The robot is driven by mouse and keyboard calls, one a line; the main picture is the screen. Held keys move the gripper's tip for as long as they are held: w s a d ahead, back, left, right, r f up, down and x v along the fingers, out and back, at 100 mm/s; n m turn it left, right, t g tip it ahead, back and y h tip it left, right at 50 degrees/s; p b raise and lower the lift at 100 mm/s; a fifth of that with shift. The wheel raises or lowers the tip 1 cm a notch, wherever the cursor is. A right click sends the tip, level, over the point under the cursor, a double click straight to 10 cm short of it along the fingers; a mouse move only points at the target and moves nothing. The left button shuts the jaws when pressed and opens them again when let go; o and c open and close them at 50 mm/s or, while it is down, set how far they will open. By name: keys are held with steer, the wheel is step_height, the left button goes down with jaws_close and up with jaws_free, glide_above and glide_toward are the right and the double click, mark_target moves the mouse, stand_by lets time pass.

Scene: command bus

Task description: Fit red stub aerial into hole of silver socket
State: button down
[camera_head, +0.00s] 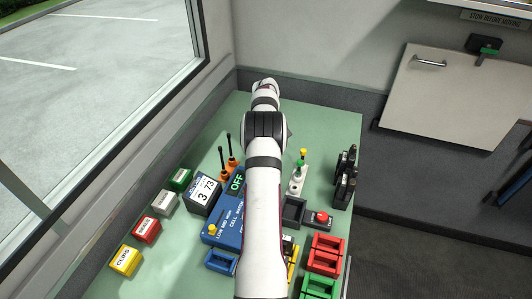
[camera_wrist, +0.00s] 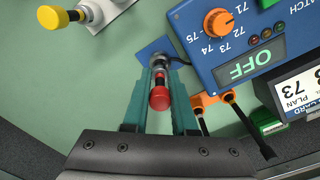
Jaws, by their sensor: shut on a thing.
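In the wrist view the red stub aerial (camera_wrist: 159,98) has a rounded red cap and a dark stem. My gripper (camera_wrist: 161,72) has teal fingers shut on it, one on each side. The silver socket (camera_wrist: 160,59) shows just past the fingertips, on a small blue plate (camera_wrist: 146,50). The aerial's far end lines up closely with the socket in this view. I cannot tell whether its tip is above the hole or inside it. In the head view my arm hides the gripper, aerial and socket.
A blue box (camera_wrist: 205,45) with an orange knob and OFF display stands close beside the fingers. Black aerials with orange bases (camera_head: 228,163) stand near it. A yellow knob (camera_wrist: 53,17) is at upper left. Red trays (camera_head: 324,255) are at the bench front. Green bench top (camera_wrist: 90,80) is clear left of the fingers.

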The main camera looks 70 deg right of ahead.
steer(key=shift+f, duration=1.05)
stand_by(0.4)
steer(key=shift+c, duration=1.5)
jaws_free()
steer(key=shift+r, duration=0.1)
steer(key=shift+r, duration=3.45)
